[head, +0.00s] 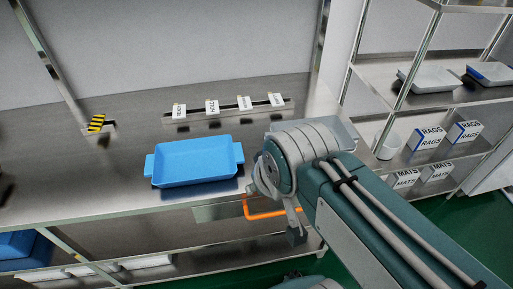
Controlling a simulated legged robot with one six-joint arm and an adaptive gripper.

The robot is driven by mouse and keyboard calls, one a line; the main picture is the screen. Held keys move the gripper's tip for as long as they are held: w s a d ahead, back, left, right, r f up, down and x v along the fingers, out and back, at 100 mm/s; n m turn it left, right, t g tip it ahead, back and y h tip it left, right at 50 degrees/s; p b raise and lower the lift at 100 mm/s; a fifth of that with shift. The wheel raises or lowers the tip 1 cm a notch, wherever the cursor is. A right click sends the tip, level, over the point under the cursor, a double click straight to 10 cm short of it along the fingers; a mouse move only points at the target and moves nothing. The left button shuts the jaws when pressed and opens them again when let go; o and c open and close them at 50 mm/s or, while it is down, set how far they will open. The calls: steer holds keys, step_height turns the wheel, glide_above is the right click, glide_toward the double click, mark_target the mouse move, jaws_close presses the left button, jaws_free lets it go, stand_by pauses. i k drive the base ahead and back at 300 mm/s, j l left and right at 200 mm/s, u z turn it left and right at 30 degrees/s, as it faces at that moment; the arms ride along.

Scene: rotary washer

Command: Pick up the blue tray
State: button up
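The blue tray (195,163) lies flat on the steel bench (75,185), with a handle tab at its left and right ends. It is shallow and looks empty. My arm reaches in from the lower right and its wrist is just right of the tray, apart from it in the picture. My gripper (291,222) is mostly hidden by my own arm; only a small part shows below the wrist, and its opening cannot be made out.
A rack with several labelled tags (228,109) stands behind the tray. A yellow-black striped piece (97,122) is at left. A clear bin (343,133) sits behind my arm. An orange handle (266,215) is below the bench's front edge. Shelves with boxes (430,137) stand at right.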

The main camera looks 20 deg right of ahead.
mark_target(201, 159)
steer(key=i+j, duration=0.1)
steer(key=j, duration=1.05)
steer(key=i+j, duration=0.15)
steer(key=j, duration=0.4)
